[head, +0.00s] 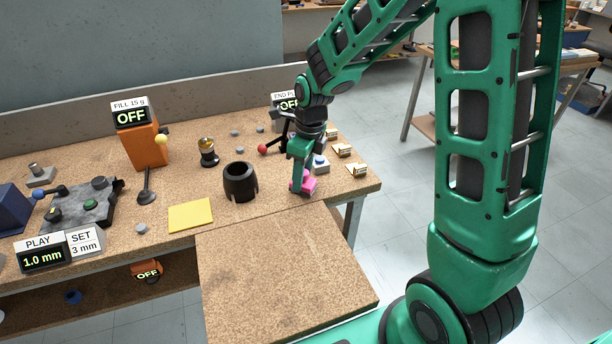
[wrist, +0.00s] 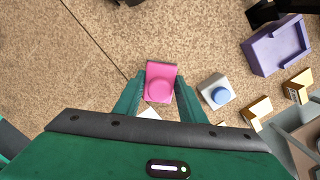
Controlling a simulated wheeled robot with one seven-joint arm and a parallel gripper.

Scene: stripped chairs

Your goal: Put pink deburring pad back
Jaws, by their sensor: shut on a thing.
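The pink deburring pad (wrist: 160,83) is a small pink block with a round raised knob. In the wrist view it sits between the two fingers of my gripper (wrist: 158,92), which is shut on it. In the head view my gripper (head: 301,180) points down near the right end of the bench, with the pink pad (head: 306,186) at its fingertips. The pad is at or just above the bench top; I cannot tell if it touches. A white piece (wrist: 149,113) shows just below the pad in the wrist view, partly hidden by my gripper.
A grey block with a blue knob (wrist: 218,92) is close right of the pad, with a purple tray (wrist: 275,45) beyond. A black cup (head: 240,183) and yellow sheet (head: 190,215) stand left. The front board (head: 285,270) is clear.

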